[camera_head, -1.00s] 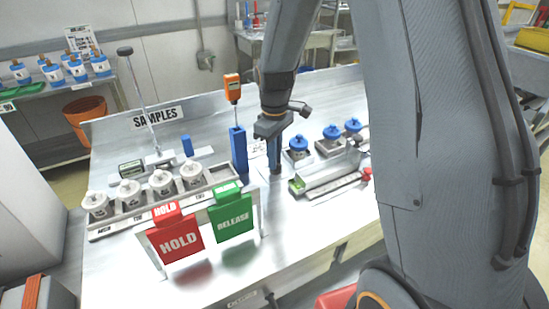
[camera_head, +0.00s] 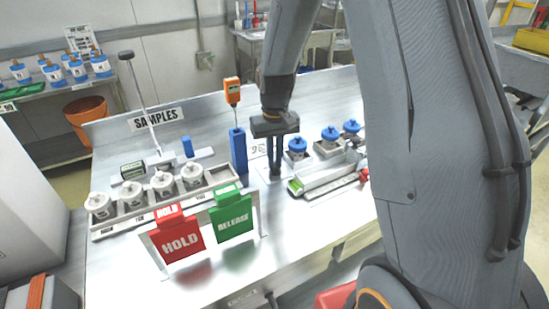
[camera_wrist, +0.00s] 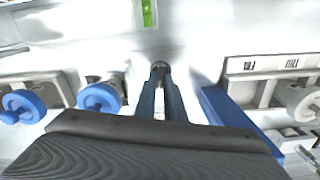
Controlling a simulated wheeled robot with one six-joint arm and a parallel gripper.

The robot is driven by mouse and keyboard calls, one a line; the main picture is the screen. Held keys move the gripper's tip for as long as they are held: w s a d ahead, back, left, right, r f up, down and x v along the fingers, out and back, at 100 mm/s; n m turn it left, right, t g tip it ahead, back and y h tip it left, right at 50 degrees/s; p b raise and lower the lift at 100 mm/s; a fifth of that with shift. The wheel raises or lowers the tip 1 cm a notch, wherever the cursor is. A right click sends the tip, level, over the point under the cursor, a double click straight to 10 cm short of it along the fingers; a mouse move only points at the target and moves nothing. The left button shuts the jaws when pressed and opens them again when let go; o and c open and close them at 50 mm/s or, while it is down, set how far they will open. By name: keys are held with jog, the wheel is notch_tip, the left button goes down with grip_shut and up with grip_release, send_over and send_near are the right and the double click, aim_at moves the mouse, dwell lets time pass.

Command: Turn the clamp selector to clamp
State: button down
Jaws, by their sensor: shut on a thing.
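The clamp selector is a small dark round knob (camera_wrist: 160,65) on the metal bench top; in the head view its base (camera_head: 275,179) barely shows under my fingertips. My gripper (camera_head: 275,170) points down with its two fingers close together on the knob. In the wrist view my gripper (camera_wrist: 160,84) closes on the knob from both sides, and most of the knob is hidden between the fingertips. I cannot read the selector's setting. A marked plate (camera_head: 258,150) lies on the bench just behind the gripper, its marks too small to read.
A blue upright holder (camera_head: 238,152) with an orange-handled probe (camera_head: 232,90) stands close left. Blue-capped jars (camera_head: 297,146) and a metal clamp rail (camera_head: 325,178) are close right. Red HOLD (camera_head: 180,240) and green RELEASE (camera_head: 232,217) signs stand in front, near white jars (camera_head: 132,193).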

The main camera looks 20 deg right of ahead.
aim_at(275, 163)
jog(key=shift+m, duration=1.6)
jog(key=shift+d, duration=0.1)
jog(key=c, duration=1.8)
grip_release()
jog(key=shift+c, duration=0.2)
jog(key=shift+r+b, duration=0.85)
jog(key=shift+r, duration=3.1)
